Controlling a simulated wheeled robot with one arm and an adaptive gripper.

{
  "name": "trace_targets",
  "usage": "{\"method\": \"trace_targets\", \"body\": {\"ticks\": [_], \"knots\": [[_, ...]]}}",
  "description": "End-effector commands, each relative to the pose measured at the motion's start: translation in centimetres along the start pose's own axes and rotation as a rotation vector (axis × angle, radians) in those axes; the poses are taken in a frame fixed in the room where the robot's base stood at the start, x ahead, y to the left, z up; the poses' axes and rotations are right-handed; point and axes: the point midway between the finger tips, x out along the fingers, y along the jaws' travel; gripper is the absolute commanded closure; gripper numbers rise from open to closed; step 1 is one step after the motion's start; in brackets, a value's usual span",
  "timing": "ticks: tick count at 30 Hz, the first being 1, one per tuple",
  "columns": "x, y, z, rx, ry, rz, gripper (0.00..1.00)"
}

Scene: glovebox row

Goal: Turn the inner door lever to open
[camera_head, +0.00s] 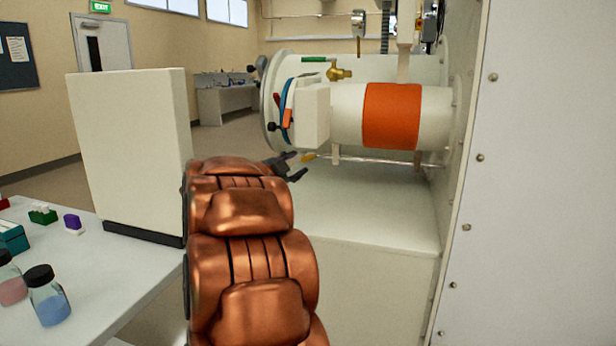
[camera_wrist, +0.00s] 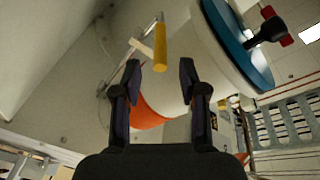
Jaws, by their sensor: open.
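A lever with a yellow grip (camera_head: 308,157) on a thin metal rod (camera_head: 375,161) shows below the white cylinder (camera_head: 345,113). I take it for the inner door lever; no label is readable. My gripper (camera_head: 296,165) is open and empty, just left of the yellow grip. In the wrist view, the yellow grip (camera_wrist: 161,45) points down toward the gap between my open fingertips (camera_wrist: 160,76). Its near end lies about level with them in the picture. I see no contact, and the exact depth gap cannot be told. The inner door itself is not in view.
An orange band (camera_head: 391,116) wraps the cylinder. A pale ledge (camera_head: 370,210) lies below. A white box (camera_head: 130,150) and bottles (camera_head: 47,296) stand on the left table.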

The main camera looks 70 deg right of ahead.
Motion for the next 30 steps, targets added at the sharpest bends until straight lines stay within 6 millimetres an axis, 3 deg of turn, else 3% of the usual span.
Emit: {"method": "trace_targets", "body": {"ticks": [8,21,30], "knots": [[0.1,0.0,0.4,0.1,0.013,0.006,0.58],[5.6,0.0,0.2,0.098,0.016,0.007,0.58],[7.5,0.0,0.3,0.097,0.012,0.007,0.58]]}}
